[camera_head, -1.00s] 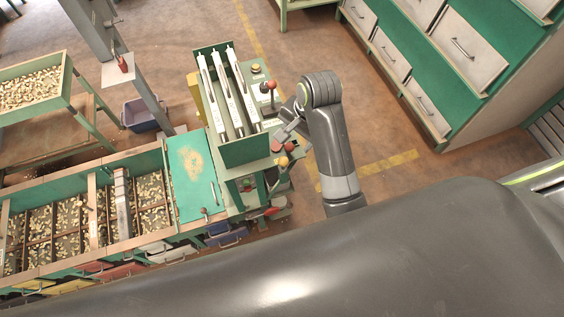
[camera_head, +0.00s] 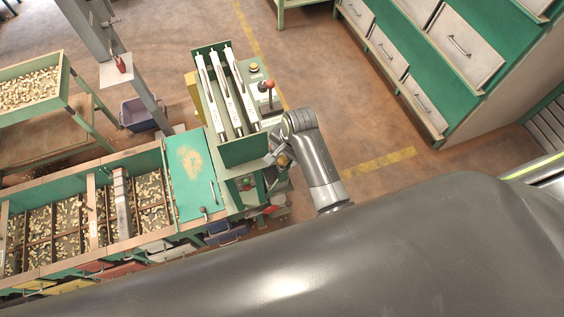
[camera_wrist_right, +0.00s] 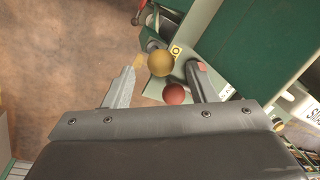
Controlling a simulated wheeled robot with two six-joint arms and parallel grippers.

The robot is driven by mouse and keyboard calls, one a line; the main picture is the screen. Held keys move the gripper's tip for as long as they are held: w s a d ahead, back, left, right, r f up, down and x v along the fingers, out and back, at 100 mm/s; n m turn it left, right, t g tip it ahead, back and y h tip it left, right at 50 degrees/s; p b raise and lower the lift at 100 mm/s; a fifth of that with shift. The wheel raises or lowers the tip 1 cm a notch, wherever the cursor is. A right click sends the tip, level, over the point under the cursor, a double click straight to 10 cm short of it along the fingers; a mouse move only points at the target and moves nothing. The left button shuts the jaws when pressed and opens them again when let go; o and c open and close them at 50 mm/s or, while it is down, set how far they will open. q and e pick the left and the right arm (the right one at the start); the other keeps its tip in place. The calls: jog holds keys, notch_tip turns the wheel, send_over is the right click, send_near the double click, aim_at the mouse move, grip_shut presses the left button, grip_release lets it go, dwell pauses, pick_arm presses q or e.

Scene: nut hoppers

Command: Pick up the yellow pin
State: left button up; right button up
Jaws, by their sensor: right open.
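The yellow pin has a round yellow knob (camera_wrist_right: 160,63), seen in the right wrist view between the tips of my right gripper (camera_wrist_right: 160,70). The gripper is open, with one finger on each side of the knob; I cannot tell whether either finger touches it. In the head view my right gripper (camera_head: 272,153) is at the front right of the green machine, and the yellow knob (camera_head: 282,160) shows partly beside it. The pin's shaft is hidden. My left gripper is not in view.
A red ball knob (camera_wrist_right: 174,94) sits close to the yellow one, between the fingers. The green machine (camera_head: 258,150) holds white tubes, and a red-topped lever (camera_head: 269,85) stands behind my gripper. Nut hoppers (camera_head: 125,243) line the left. Open floor (camera_head: 340,125) lies to the right.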

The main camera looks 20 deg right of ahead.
aim_at(283, 158)
jog(key=shift+w+a+f+p, duration=0.15)
jog(key=shift+a+f+p, duration=0.05)
jog(key=shift+f, duration=0.7)
jog(key=shift+w+a+f+p, duration=0.1)
jog(key=shift+a+f+p, duration=0.1)
jog(key=shift+f, duration=0.7)
jog(key=c, duration=1.1)
jog(key=shift+o, duration=0.2)
jog(key=shift+r, duration=0.2)
